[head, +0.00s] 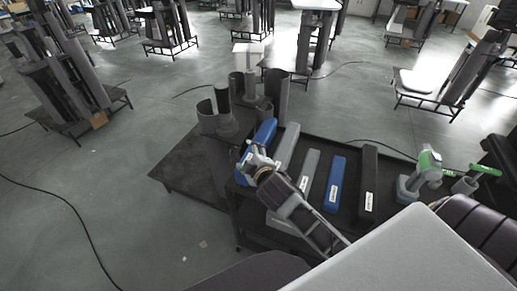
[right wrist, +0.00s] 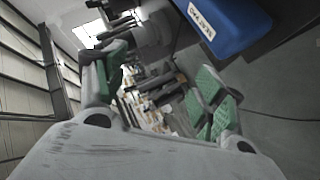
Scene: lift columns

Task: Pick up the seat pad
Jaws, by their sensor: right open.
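The seat pad, a long blue block with a white label, lies at the left end of the row on the dark cart (head: 228,200). It shows in the head view (head: 265,132) and at the top right of the right wrist view (right wrist: 232,22), where the label appears to read "SEAT PAD". My right gripper (head: 250,158) is at the near end of this pad and partly covers it. In the right wrist view its green-padded fingers (right wrist: 160,88) are spread, with no pad between them. My left gripper is not in view.
Grey pads (head: 308,175), a second blue pad (head: 334,184) and a black pad (head: 369,182) lie to the right in the row. Grey cylinders (head: 227,118) stand behind left. A green and white tool (head: 428,163) stands at right. Open floor (head: 130,220) lies left.

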